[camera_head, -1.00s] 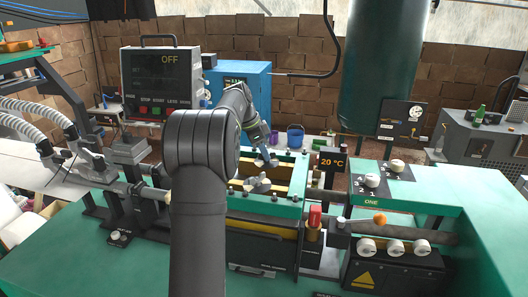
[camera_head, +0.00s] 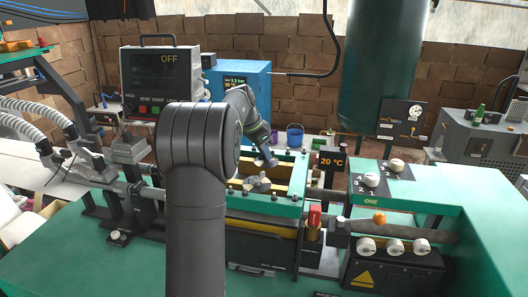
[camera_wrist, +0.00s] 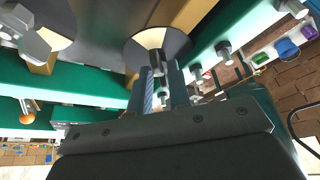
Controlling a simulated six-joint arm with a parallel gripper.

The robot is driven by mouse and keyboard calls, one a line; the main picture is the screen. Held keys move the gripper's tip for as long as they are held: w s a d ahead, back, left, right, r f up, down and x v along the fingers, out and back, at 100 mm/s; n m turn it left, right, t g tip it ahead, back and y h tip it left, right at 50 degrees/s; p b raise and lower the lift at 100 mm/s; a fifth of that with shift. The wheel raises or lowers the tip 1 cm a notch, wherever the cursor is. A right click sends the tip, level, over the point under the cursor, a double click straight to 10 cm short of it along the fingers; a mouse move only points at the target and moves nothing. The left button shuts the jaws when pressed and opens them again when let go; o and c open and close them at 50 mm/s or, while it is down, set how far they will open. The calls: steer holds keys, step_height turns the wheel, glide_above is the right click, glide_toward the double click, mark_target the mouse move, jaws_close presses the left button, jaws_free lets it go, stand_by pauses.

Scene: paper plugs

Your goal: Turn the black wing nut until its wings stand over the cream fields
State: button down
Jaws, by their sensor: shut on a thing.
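My gripper (camera_wrist: 163,76) points at a round disc (camera_wrist: 181,44) with cream and dark fields in the wrist view. Its two fingers are shut on the dark wing nut (camera_wrist: 157,60) at the disc's middle. The fingers hide much of the nut, so I cannot tell exactly how its wings line up with the cream fields. In the head view my gripper (camera_head: 270,162) is at the far side of the green-framed machine, and the nut is too small to make out there.
A second, lighter grey nut (camera_wrist: 38,42) sits on another cream-and-dark disc at the left of the wrist view. It also shows nearer in the head view (camera_head: 257,185). Several bolts (camera_wrist: 224,50) line the green frame (camera_wrist: 85,85) close to my gripper.

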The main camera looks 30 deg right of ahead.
steer(key=c, duration=1.6)
jaws_free()
steer(key=shift+o, duration=0.2)
steer(key=shift+r, duration=0.15)
steer(key=v, duration=1.7)
steer(key=x, duration=1.7)
